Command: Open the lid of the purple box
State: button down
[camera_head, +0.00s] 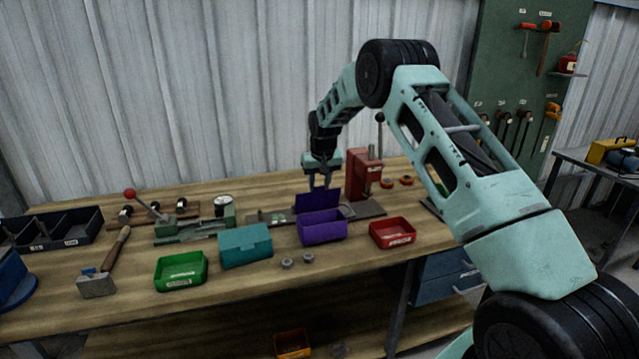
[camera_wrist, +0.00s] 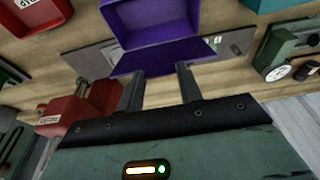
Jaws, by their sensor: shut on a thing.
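The purple box (camera_head: 322,229) stands on the workbench, and its inside shows in the wrist view (camera_wrist: 150,20). Its purple lid (camera_head: 317,201) is raised, standing up at the back edge with the box open. In the wrist view the lid (camera_wrist: 165,57) reaches to my fingertips. My gripper (camera_head: 319,186) points down at the lid's upper edge from behind and above the box. Its two fingers (camera_wrist: 160,78) are shut on the lid; the exact contact is hard to see.
A teal box (camera_head: 245,247) stands left of the purple box, and a red bin (camera_head: 393,233) to its right. A green bin (camera_head: 181,271) is further left. A red press (camera_head: 364,175) stands close behind, right of my gripper. Two nuts (camera_head: 287,263) lie in front.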

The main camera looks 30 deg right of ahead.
dwell(0.3)
jog(key=c, duration=0.9)
grip_release()
jog(key=b+v, duration=0.4)
jog(key=v, duration=1.3)
jog(key=shift+s+r, duration=0.15)
jog(key=shift+r, duration=0.05)
